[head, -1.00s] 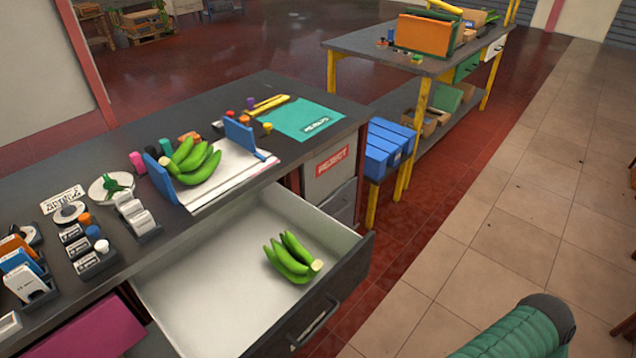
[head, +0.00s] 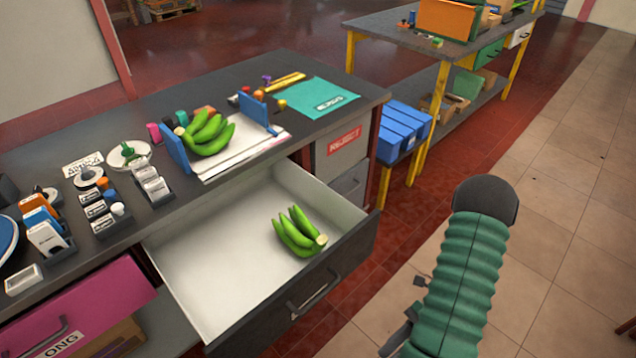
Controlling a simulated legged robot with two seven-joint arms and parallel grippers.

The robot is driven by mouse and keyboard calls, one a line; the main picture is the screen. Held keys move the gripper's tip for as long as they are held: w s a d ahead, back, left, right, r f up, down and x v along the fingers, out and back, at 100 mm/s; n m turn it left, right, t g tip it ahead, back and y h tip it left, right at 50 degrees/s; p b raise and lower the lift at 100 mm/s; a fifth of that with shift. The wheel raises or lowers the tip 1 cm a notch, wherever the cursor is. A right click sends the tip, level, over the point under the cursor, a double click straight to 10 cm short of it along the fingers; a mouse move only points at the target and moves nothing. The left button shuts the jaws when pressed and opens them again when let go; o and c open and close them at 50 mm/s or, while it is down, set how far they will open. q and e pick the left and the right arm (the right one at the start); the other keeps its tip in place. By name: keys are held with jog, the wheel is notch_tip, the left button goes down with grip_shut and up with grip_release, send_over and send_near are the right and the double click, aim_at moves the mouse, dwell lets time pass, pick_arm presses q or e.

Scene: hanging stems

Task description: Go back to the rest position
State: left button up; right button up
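My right arm shows as a green ribbed sleeve (head: 465,275) with a dark rounded end, at the lower right in front of the tiled floor. Small dark parts beside the sleeve's left edge may belong to my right gripper; its fingers cannot be made out. My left arm and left gripper are not in view. One bunch of green bananas (head: 299,232) lies in the open white-lined drawer (head: 205,270). Another bunch of green bananas (head: 208,134) rests on the papers between blue upright plates on the counter (head: 225,95).
The open drawer juts out from the counter. A pink drawer (head: 85,308) is partly open at the lower left. Small stamps and boxes crowd the counter's left part. Blue bins (head: 404,130) stand beside a yellow-legged table (head: 440,42). The tiled floor at right is mostly clear.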

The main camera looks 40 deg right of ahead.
jog(key=w+a+r+n+t+h, duration=0.1)
jog(key=w+a+r+n+h, duration=0.35)
jog(key=n, duration=0.55)
jog(key=w+a+r+n+h, duration=0.1)
jog(key=w+a+n+h, duration=0.35)
jog(key=w+n, duration=0.4)
jog(key=w+a+r+n+t+h, duration=0.1)
jog(key=w+a+r+n+h, duration=0.35)
jog(key=n, duration=0.65)
notch_tip(320, 180, up, 12)
jog(key=w+m+p, duration=0.1)
jog(key=p, duration=1.2)
jog(key=shift+f+g+y+p, duration=0.15)
jog(key=shift+g+y+p, duration=0.15)
jog(key=shift+y, duration=0.05)
